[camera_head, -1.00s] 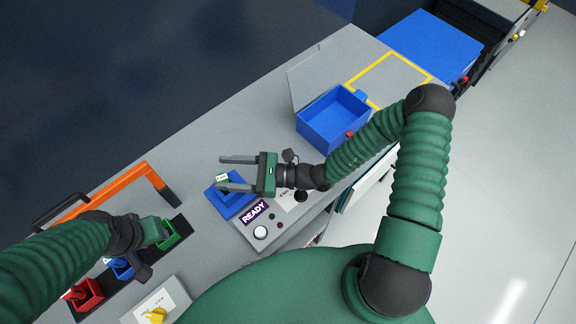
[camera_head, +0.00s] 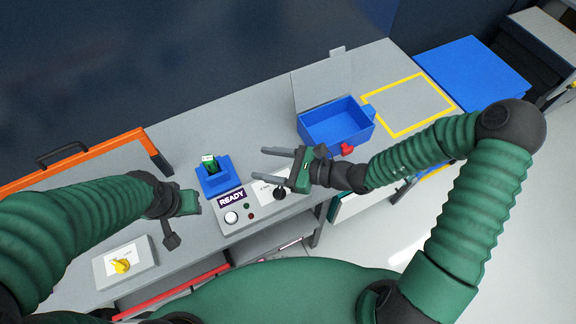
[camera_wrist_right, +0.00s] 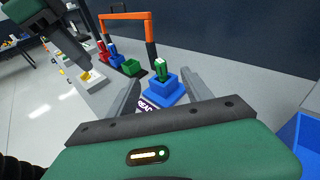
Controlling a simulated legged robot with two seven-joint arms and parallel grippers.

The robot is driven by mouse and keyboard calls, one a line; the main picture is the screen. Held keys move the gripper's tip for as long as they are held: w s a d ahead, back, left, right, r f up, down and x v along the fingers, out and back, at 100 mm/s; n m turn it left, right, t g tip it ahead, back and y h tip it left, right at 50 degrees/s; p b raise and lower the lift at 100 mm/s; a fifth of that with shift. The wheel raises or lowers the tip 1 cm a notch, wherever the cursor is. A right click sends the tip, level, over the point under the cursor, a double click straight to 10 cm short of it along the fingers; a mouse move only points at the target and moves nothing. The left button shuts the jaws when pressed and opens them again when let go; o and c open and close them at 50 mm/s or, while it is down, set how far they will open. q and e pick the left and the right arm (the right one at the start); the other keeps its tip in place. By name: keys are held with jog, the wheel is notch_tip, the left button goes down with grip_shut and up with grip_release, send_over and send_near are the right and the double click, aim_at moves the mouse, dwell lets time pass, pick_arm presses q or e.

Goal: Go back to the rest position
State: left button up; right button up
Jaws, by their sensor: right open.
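My right gripper (camera_head: 270,164) is open and empty above the bench, to the right of the blue socket block (camera_head: 214,178). A green-and-white piece (camera_head: 208,162) stands in that block, apart from my fingers. In the right wrist view the two open fingers (camera_wrist_right: 165,100) frame the blue block (camera_wrist_right: 166,90) and the green piece (camera_wrist_right: 161,70). My left gripper (camera_head: 190,203) is over the bench left of the READY panel (camera_head: 232,197); its fingers do not show clearly enough to tell their state.
An open blue box (camera_head: 335,128) stands right of my right gripper, beside a yellow-outlined square (camera_head: 408,104). A yellow knob (camera_head: 121,266) sits on a panel. The wrist view shows red, blue and green (camera_wrist_right: 131,68) holders.

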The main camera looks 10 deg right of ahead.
jog(key=s+d+f+n+g+h+b, duration=0.2)
jog(key=s+d+f+n+g+h, duration=0.15)
jog(key=s+n, duration=0.35)
jog(key=s+d+f+n+g+h+b, duration=0.1)
jog(key=s+d+f+n+g+h, duration=0.15)
jog(key=s+f+n+g, duration=0.3)
pick_arm(q)
notch_tip(320, 180, down, 6)
jog(key=a+b, duration=0.2)
jog(key=shift+a+r, duration=0.2)
jog(key=shift+a, duration=0.1)
pick_arm(e)
jog(key=w+d+r+n+t+h, duration=0.2)
jog(key=d+r+n+t+h, duration=0.2)
jog(key=d+n+h, duration=0.3)
jog(key=shift+w+d+r+n+t+h, duration=0.25)
jog(key=shift+d+r+n+t+h, duration=0.1)
jog(key=shift+d+n, duration=1.25)
